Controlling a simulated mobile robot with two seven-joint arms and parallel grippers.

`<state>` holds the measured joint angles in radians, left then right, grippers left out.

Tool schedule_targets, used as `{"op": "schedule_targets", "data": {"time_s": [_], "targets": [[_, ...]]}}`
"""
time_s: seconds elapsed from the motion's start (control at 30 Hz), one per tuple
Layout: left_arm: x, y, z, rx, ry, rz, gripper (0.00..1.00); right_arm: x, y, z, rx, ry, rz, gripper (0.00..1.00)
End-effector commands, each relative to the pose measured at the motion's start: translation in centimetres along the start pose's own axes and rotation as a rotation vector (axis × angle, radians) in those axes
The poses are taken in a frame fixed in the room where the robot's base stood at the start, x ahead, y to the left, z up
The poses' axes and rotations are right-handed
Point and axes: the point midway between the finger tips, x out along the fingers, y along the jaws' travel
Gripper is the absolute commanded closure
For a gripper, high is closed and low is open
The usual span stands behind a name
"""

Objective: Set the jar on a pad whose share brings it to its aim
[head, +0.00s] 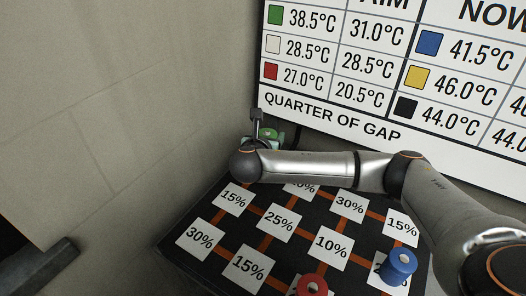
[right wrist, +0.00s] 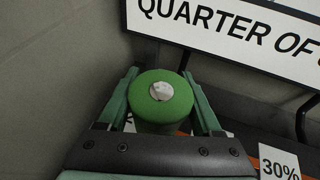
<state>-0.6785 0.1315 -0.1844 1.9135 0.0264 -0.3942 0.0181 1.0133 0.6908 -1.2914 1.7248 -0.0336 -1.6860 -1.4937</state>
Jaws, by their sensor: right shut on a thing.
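My right gripper (head: 266,140) is shut on the green jar (right wrist: 162,112), its fingers on either side of it in the right wrist view. The jar has a pale spot on its top. In the head view the green jar (head: 271,133) shows partly behind my wrist, at the far left of the pad board (head: 172,251). Whether it touches the board is hidden. White pads read 15% (head: 233,198), 25% (head: 279,222), 30% (head: 349,204), 10% (head: 332,243) and others; one at the back is half covered by my arm. My left gripper is not in view.
A blue jar (head: 398,266) covers part of a right-hand pad. A red jar (head: 312,287) stands at the front edge. The wall chart (head: 400,75) gives green 38.5°C with aim 31.0°C and "QUARTER OF GAP". A wall (head: 120,100) stands close at left.

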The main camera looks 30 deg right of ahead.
Motion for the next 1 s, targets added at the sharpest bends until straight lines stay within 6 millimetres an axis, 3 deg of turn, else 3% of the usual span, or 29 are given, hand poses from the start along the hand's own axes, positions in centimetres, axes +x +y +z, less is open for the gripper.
{"op": "schedule_targets", "data": {"time_s": [0.1,0.27,0.5,0.7,1.0], "targets": [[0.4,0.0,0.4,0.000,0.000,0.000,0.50,2.0,1.0,-1.5,-0.001,0.000,-0.002,0.97],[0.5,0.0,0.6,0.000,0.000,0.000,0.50,3.5,1.7,-2.5,-0.001,0.000,-0.001,0.97],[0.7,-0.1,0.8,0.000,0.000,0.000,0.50,4.5,2.3,-3.2,-0.001,0.000,0.000,0.97],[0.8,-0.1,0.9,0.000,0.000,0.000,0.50,5.5,2.2,-5.8,-0.004,0.000,0.002,0.97],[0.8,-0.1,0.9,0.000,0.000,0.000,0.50,5.6,2.2,-6.0,-0.002,0.000,0.001,0.97]]}}
